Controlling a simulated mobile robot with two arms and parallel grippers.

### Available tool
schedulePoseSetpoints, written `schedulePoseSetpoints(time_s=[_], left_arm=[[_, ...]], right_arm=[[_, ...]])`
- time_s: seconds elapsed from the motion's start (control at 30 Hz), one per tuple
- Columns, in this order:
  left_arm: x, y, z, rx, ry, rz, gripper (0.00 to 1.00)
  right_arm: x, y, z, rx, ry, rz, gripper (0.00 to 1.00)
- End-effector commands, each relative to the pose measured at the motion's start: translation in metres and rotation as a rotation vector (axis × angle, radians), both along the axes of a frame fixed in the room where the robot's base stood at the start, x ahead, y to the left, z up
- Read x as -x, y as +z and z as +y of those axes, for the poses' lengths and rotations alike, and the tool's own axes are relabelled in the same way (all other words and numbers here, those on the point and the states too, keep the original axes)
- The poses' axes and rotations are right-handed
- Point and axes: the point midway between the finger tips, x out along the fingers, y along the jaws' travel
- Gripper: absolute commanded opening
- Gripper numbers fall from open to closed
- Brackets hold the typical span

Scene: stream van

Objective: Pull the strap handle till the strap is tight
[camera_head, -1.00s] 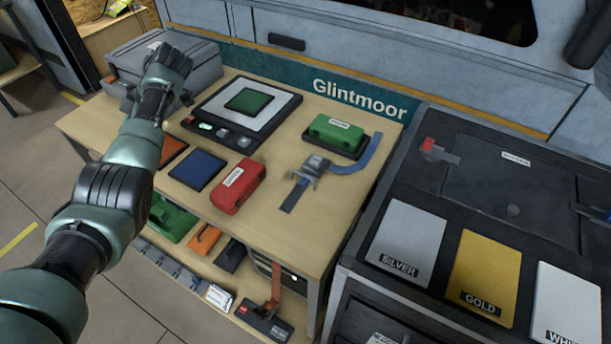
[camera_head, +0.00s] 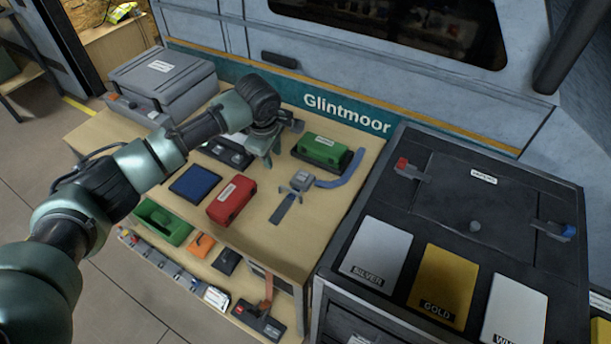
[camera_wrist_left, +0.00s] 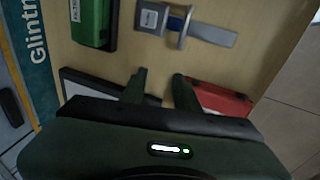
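The strap lies on the wooden bench. Its blue length (camera_head: 347,168) curves past the green case, and its grey buckle with the crosswise handle (camera_head: 301,181) sits in the middle. A flat grey-blue tail (camera_head: 281,213) runs toward the bench front. In the left wrist view the buckle (camera_wrist_left: 151,18), crossbar (camera_wrist_left: 185,28) and tail (camera_wrist_left: 214,35) show beyond the fingertips. My left gripper (camera_head: 283,143) is above the bench, left of and behind the buckle and apart from it. Its fingers (camera_wrist_left: 158,85) are open and empty. My right gripper is not in view.
A green case (camera_head: 323,150) stands behind the buckle and a red case (camera_head: 231,203) left of the tail. A blue pad (camera_head: 195,186) lies further left. A dark cabinet (camera_head: 468,215) stands to the right. Bare bench surrounds the tail.

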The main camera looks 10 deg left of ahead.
Motion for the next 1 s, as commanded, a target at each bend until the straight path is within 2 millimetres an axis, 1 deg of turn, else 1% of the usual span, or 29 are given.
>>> schedulePoseSetpoints(time_s=[0.03, 0.1, 0.23, 0.37, 0.6, 0.7, 0.83, 1.0], left_arm=[[0.014, -0.002, -0.01, 0.027, -0.025, 0.031, 0.31], [0.029, -0.009, -0.021, 0.056, -0.042, 0.065, 0.31], [0.039, -0.019, -0.029, 0.079, -0.055, 0.091, 0.31], [0.037, -0.036, -0.031, 0.079, -0.054, 0.094, 0.31], [0.029, -0.073, -0.033, 0.077, -0.053, 0.093, 0.31], [0.027, -0.083, -0.035, 0.077, -0.055, 0.092, 0.31], [0.025, -0.09, -0.035, 0.078, -0.055, 0.089, 0.31], [0.025, -0.091, -0.035, 0.078, -0.056, 0.089, 0.31]], right_arm=[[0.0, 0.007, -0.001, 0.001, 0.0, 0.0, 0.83], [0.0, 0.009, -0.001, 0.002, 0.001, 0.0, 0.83], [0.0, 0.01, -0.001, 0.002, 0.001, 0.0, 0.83], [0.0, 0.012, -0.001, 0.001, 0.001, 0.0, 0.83], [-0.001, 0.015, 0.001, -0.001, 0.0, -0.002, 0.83], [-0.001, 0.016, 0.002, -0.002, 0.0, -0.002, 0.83], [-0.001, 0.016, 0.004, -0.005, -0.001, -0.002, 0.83], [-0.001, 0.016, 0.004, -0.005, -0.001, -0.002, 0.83]])
